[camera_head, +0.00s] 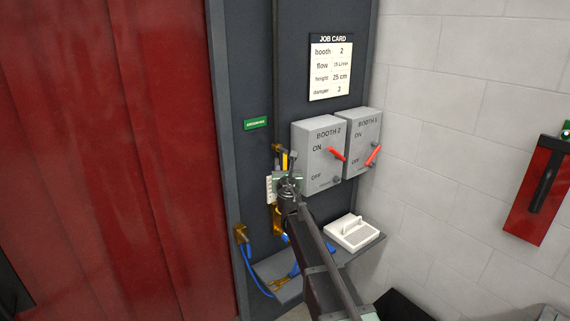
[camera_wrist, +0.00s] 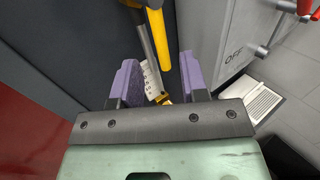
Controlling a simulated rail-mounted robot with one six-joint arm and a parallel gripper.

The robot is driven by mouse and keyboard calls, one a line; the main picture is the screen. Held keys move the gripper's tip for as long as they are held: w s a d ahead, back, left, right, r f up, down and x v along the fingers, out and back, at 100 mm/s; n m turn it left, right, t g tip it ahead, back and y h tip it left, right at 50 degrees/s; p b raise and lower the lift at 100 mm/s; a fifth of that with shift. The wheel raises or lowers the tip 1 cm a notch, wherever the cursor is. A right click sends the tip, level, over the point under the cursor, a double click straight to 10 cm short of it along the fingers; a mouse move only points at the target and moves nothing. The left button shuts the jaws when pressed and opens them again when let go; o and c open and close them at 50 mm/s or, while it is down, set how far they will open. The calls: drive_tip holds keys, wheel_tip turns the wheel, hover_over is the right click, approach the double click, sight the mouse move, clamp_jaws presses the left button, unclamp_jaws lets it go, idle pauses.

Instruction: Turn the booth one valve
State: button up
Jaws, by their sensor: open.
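A valve with a yellow lever (camera_head: 285,161) is on a pipe on the dark panel, with brass fittings around it. In the wrist view the yellow lever (camera_wrist: 159,42) lies lengthwise beside a grey pipe, ahead of my gripper and between the lines of its fingers. My gripper (camera_wrist: 157,72) is open, its two purple fingers apart. In the head view my gripper (camera_head: 288,178) is in front of the pipe and hides part of the valve. I cannot read a booth number on the valve. Contact between fingers and lever cannot be told.
Two grey switch boxes with red levers, one marked BOOTH 2 (camera_head: 318,160) and another (camera_head: 361,145), stand close to the right. A shelf (camera_head: 365,244) below holds a white device (camera_head: 351,232). A blue hose (camera_head: 252,277) hangs lower left. A red curtain (camera_head: 120,150) fills the left.

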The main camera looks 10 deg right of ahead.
sight(285, 163)
drive_tip(key=w, duration=0.7)
drive_tip(key=shift+d, duration=0.35)
drive_tip(key=shift+c, duration=0.4)
clamp_jaws()
